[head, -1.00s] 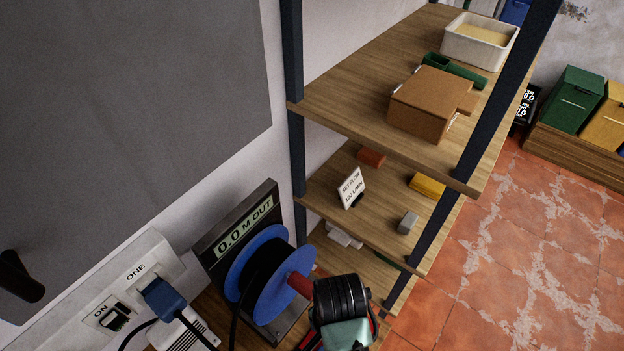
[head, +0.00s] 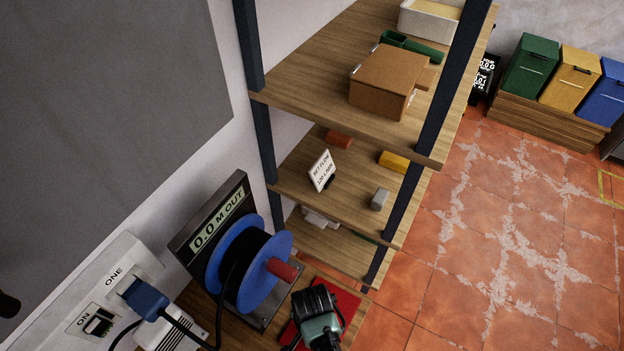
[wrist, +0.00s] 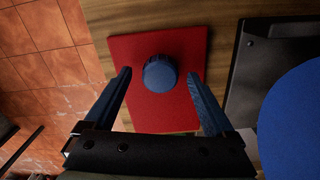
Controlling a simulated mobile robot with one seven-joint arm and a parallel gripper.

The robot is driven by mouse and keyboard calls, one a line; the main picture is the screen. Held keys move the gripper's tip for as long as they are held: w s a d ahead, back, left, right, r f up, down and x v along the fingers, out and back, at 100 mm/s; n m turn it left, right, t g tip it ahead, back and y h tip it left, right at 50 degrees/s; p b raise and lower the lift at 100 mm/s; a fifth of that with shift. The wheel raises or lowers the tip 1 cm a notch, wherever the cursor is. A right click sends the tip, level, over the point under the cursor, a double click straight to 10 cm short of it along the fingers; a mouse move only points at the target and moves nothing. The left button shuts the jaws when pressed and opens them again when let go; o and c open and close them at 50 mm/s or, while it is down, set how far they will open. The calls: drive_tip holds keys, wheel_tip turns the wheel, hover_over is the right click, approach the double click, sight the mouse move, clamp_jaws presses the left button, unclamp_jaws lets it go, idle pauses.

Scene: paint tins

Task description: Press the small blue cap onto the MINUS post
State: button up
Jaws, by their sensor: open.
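The small round blue cap (wrist: 160,73) sits on a red mat (wrist: 125,48) in the wrist view. My gripper (wrist: 159,77) is open, with one blue finger on each side of the cap and a gap on both sides. I cannot tell how high the fingers are above the mat. In the head view the red mat (head: 349,304) shows at the bottom, partly behind the dark end of my arm, and the cap is hidden there. I see no post marked MINUS in either view.
A blue cable reel (head: 232,262) with a red handle and a display (head: 217,219) reading 0.0 M OUT stands left of the mat. A wooden shelf unit (head: 300,105) rises behind. A blue plug (head: 145,299) sits in a socket strip at the lower left.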

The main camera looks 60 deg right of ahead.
drive_tip(key=shift+f, duration=0.15)
clamp_jaws()
idle(0.4)
wheel_tip(320, 180, up, 10)
idle(0.6)
